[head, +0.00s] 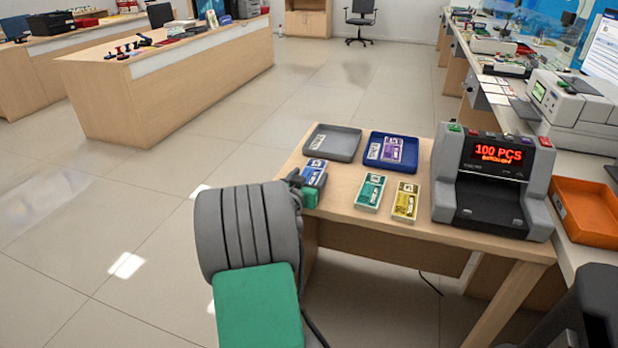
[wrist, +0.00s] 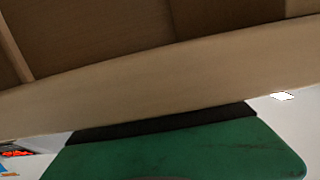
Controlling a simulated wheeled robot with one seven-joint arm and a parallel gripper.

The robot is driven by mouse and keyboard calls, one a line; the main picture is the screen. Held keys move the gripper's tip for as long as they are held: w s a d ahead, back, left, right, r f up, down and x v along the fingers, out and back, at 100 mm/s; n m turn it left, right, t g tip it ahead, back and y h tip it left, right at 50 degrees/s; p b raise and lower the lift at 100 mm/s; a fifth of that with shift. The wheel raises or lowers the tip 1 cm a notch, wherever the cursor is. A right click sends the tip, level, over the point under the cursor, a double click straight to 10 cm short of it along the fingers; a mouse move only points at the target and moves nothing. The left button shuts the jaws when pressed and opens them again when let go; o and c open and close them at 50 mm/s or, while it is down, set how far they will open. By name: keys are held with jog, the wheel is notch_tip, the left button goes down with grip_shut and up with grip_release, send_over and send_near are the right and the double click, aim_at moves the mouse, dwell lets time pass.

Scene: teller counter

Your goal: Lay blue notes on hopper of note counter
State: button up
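The blue notes (head: 316,171), a banded bundle, lie at the left edge of the small wooden table, partly hidden by my arm. The note counter (head: 443,190) stands at the table's right end. It is grey and black, its red display (head: 499,154) reads "100 PCS", and a black sloped surface (head: 490,208) shows at its front. My gripper (head: 300,190) is at the table's left edge, beside the blue notes; its fingers are largely hidden. In the wrist view, a green part of mine fills the bottom, close to the table's edge (wrist: 170,88), and no notes show.
A grey tray (head: 349,157) and a blue tray (head: 410,167) with purple notes (head: 392,149) stand at the table's back. Green notes (head: 370,192) and yellow notes (head: 405,202) lie in the middle. An orange tray (head: 610,232) sits right of the counter.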

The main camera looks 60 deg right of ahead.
jog(key=shift+o, duration=0.7)
jog(key=shift+r, duration=0.1)
